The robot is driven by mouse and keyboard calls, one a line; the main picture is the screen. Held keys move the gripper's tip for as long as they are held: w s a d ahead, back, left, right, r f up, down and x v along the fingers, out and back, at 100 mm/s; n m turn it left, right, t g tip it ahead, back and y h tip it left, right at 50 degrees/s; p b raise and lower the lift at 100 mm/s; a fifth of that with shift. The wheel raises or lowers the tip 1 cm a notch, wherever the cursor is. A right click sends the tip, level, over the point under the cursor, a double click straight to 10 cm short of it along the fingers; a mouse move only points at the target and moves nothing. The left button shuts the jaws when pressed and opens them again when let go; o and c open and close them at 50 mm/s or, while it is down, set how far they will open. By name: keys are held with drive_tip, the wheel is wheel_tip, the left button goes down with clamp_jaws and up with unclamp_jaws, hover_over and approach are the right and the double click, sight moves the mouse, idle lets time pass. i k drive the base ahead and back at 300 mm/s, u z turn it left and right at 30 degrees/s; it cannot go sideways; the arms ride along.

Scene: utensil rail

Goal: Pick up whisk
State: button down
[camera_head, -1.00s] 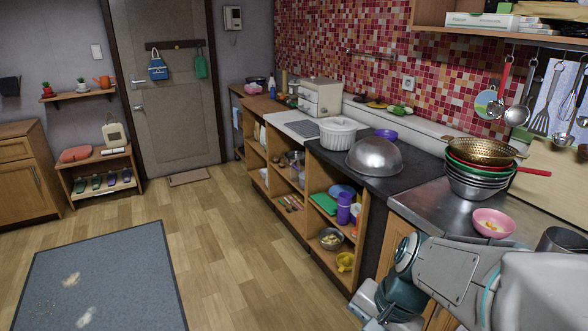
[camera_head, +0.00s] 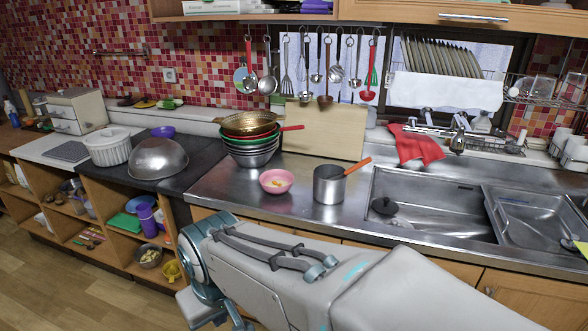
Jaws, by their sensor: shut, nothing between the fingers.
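The whisk (camera_head: 302,70) hangs in a row of utensils on the rail at the back wall. My arm crosses the lower part of the view, well in front of and below the utensils. My gripper's fingers do not show.
A wooden board (camera_head: 325,130) leans below the utensils. On the steel counter stand stacked colanders and bowls (camera_head: 250,150), a pink bowl (camera_head: 276,181) and a steel pot (camera_head: 329,187) with an orange handle. A sink (camera_head: 425,205) lies to the right. A shelf overhangs the rail.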

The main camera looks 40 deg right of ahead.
sight(366, 160)
drive_tip(key=z, duration=1.55)
